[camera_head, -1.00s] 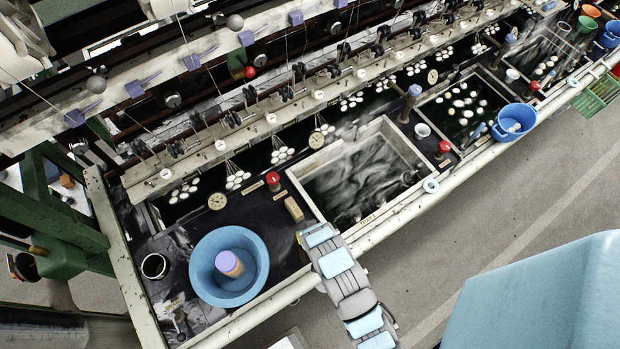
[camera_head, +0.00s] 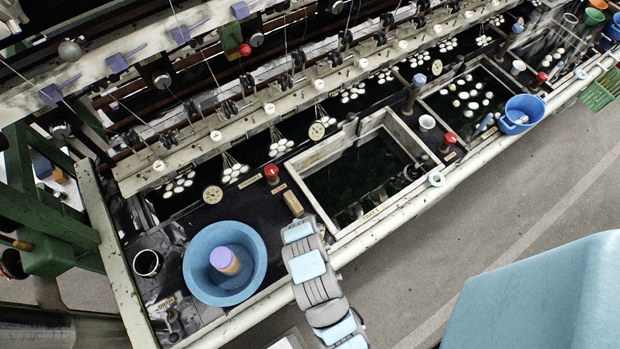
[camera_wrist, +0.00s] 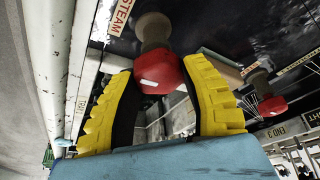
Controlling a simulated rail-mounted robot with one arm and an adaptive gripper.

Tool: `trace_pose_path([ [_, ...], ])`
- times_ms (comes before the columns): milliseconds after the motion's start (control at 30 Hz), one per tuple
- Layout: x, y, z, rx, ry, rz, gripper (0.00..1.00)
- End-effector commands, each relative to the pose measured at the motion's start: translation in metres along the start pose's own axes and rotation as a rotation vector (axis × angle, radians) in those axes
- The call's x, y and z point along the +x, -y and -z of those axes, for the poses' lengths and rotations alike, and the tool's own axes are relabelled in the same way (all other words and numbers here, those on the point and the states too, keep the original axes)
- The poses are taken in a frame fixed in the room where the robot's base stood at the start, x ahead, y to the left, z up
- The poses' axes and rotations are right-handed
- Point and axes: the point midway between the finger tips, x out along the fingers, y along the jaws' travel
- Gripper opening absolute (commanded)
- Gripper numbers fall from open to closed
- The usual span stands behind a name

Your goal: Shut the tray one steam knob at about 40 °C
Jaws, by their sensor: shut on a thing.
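In the wrist view, a red knob (camera_wrist: 159,72) on a short dark stem sits between the yellow ribbed fingers of my gripper (camera_wrist: 160,90), which is shut on it. A STEAM label (camera_wrist: 122,14) is beside it. In the head view my arm hides this knob and my gripper. The TRAY 1 label (camera_head: 371,214) is on the near rim of the rectangular tray (camera_head: 340,237), just right of my arm. Its water looks dark, with only faint pale marks. A round dial (camera_head: 317,131) stands at the tray's back left; its reading is too small to tell.
Another red knob (camera_head: 271,173) and a tan block (camera_head: 293,203) are close to my arm. A blue basin (camera_head: 197,283) holding a purple-topped cylinder stands left. A blue bucket (camera_head: 521,114) sits at the right rim. The reeling frame runs along the back.

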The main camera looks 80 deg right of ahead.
Motion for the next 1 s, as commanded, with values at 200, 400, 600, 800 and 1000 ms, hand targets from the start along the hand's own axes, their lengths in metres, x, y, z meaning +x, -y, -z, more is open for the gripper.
trace_pose_path([
  [200, 0.000, 0.000, 0.000, 0.003, 0.001, -0.001, 0.09],
  [400, 0.000, 0.000, 0.000, 0.002, 0.001, -0.001, 0.63],
  [600, 0.000, 0.000, 0.000, 0.001, 0.001, -0.001, 0.74],
  [800, -0.001, 0.000, 0.000, 0.001, 0.000, 0.000, 0.74],
  [1000, -0.014, 0.001, -0.004, -0.002, 0.001, 0.002, 0.74],
])
